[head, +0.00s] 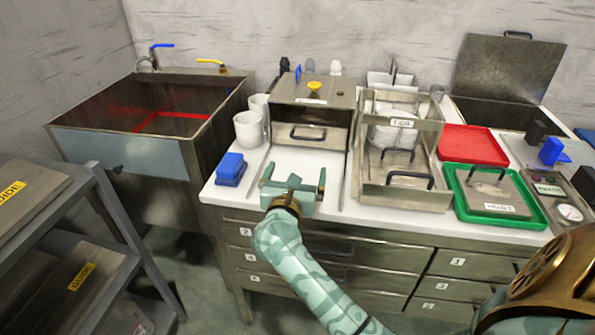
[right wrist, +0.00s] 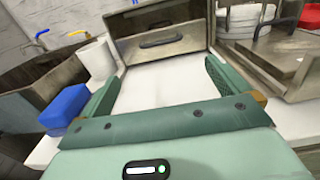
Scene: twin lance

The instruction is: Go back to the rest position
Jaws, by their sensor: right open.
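My right gripper (head: 294,184) is open and empty over the front part of the white counter (head: 292,162). In the right wrist view its two green fingers (right wrist: 160,88) stand wide apart with only bare white counter between them. A metal box with a handled front (head: 311,128) stands just beyond the fingers. My right arm reaches up from the bottom of the head view. My left gripper is not in the head view.
A blue block (head: 231,168) lies left of the gripper, with white cups (head: 249,128) behind it. Metal trays (head: 404,190), a red tray (head: 473,145) and a green tray (head: 535,217) lie to the right. A sink (head: 125,113) and a grey shelf (head: 110,205) are at left.

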